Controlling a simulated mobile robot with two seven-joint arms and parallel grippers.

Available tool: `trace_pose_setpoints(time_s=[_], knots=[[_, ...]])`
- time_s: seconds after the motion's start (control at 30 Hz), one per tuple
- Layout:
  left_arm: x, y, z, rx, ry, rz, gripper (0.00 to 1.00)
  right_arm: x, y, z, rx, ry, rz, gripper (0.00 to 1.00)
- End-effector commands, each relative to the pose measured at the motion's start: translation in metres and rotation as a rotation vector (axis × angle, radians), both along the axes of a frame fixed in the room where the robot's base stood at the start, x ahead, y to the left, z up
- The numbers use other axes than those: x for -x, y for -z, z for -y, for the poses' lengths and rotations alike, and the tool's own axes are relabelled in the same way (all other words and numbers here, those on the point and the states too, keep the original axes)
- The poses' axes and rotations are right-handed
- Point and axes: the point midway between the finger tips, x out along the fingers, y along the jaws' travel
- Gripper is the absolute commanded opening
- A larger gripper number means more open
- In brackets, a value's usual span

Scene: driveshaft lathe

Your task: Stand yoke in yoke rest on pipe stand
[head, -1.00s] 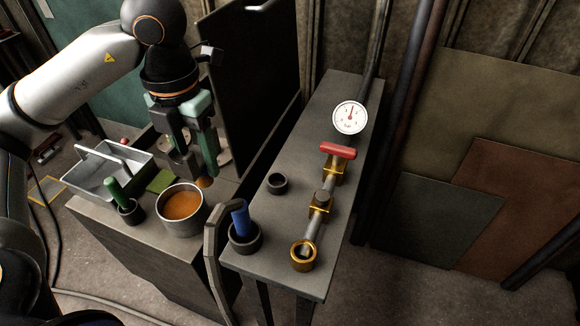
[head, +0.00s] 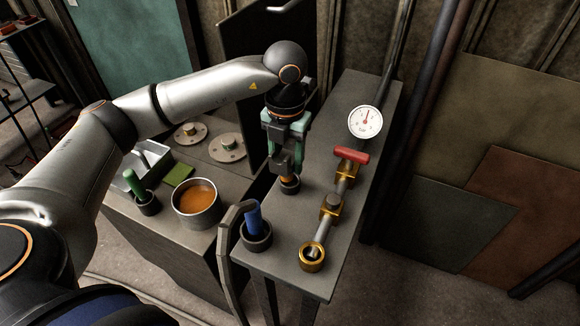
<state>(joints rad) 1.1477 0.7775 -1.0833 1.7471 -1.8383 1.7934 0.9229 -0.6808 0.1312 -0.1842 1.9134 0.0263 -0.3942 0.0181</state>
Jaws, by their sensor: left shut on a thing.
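My left gripper (head: 287,165) points down over the pipe stand (head: 291,259). It is shut on a small orange-brown piece, seemingly the yoke (head: 288,179), of which only the lower part shows. The yoke rest, a small dark ring (head: 290,188) on the stand top, is directly below the fingers. The yoke's lower end overlaps the ring in the head view. I cannot tell whether it is seated inside or just above it. The fingers hide most of the yoke. My right gripper is not in view.
On the stand are a dark cup with a blue handle (head: 254,220), a brass pipe assembly with red handle (head: 350,155) and a gauge (head: 365,122). On the left bench are a pot of orange liquid (head: 197,204), a green-handled tool (head: 134,184) and flanged discs (head: 228,147).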

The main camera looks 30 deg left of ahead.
Motion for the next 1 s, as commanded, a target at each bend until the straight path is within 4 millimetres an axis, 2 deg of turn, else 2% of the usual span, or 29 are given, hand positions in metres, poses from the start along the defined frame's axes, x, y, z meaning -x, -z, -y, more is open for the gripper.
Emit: trace_pose_setpoints(time_s=[0.13,0.33,0.63,1.0], knots=[[-0.008,0.013,0.005,0.000,0.000,-0.001,0.00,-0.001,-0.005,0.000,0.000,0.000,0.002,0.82],[-0.008,0.037,0.004,0.000,0.000,0.002,0.00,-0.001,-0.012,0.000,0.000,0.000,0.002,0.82],[-0.008,0.040,0.004,0.000,0.000,0.003,0.00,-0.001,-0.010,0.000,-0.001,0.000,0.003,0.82],[-0.007,0.054,0.004,0.000,0.000,0.000,0.00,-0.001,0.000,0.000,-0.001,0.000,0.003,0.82]])
